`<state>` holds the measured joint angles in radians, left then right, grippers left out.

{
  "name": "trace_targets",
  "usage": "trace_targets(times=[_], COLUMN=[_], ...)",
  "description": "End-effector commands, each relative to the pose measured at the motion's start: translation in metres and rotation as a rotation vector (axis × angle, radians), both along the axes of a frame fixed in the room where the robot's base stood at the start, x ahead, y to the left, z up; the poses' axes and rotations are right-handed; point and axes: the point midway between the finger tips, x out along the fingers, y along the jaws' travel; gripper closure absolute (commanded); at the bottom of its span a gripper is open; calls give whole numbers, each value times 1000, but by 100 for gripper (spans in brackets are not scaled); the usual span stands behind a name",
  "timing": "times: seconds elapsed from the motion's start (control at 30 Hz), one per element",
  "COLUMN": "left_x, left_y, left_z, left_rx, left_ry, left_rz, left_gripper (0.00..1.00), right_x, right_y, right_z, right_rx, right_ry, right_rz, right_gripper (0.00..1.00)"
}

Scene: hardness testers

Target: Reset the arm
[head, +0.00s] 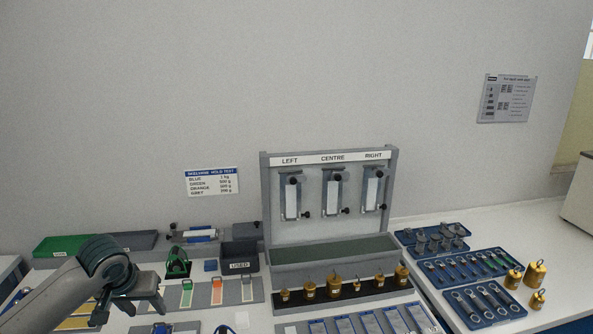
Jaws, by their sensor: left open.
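My left arm comes in from the lower left, and my left gripper (130,307) points down over the left part of the bench. Its two fingers are spread, with nothing visible between them. It is apart from the grey test stand (330,226), which carries three hanging clamps marked LEFT (291,196), CENTRE (333,191) and RIGHT (373,189). My right gripper is not in view.
Brass weights (333,286) stand in a row before the stand's trough (332,254). A dark USED bin (239,256) and a rack with coloured strips (217,291) lie right of my gripper. Blue trays (478,302) and more brass weights (535,274) are at right.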

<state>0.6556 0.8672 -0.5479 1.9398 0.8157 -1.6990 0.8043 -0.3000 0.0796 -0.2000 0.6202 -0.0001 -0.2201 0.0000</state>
Motion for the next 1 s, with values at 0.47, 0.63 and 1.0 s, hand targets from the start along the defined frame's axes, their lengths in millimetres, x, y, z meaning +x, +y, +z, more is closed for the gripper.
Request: trace_targets(times=[0.47, 0.63, 1.0], left_x=[-89, -137, -253], left_y=[-114, -147, -181], left_z=[-124, -157, -198], left_rx=[-32, -50, -48], left_ry=[12, 6, 13], left_rz=[-291, -357, -398], left_gripper=[51, 51, 51], right_x=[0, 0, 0], right_y=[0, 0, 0], right_z=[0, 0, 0], right_rx=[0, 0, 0], right_ry=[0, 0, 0], right_rz=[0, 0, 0], right_gripper=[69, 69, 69])
